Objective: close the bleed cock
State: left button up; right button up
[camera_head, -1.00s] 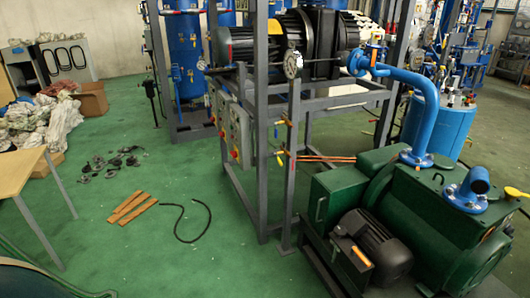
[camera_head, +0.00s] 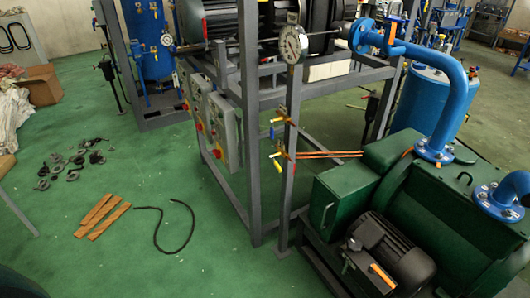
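Small cocks with coloured levers sit on the grey upright post below the round gauge (camera_head: 292,44). The upper one has an orange lever (camera_head: 282,113) and a blue part (camera_head: 272,134) shows just below it. Lower down is a cock with a yellow handle (camera_head: 275,155), where two thin copper-coloured pipes (camera_head: 330,154) run right toward the green pump (camera_head: 430,215). I cannot tell which of these is the bleed cock, nor whether any is open. Neither of my grippers is in view.
Grey control boxes (camera_head: 220,125) are on the frame left of the post. Wooden strips (camera_head: 102,214), a black hose (camera_head: 172,238) and dark rings (camera_head: 70,165) lie on the green floor. Floor between hose and frame is clear. The pump's motor (camera_head: 390,250) stands low right.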

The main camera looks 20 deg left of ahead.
aim_at(277, 166)
jog(key=i+j, duration=0.8)
jog(key=i+l+u, duration=0.15)
jog(key=u, duration=0.25)
jog(key=i+l+u, duration=0.15)
jog(key=u, duration=0.3)
jog(key=l, duration=0.1)
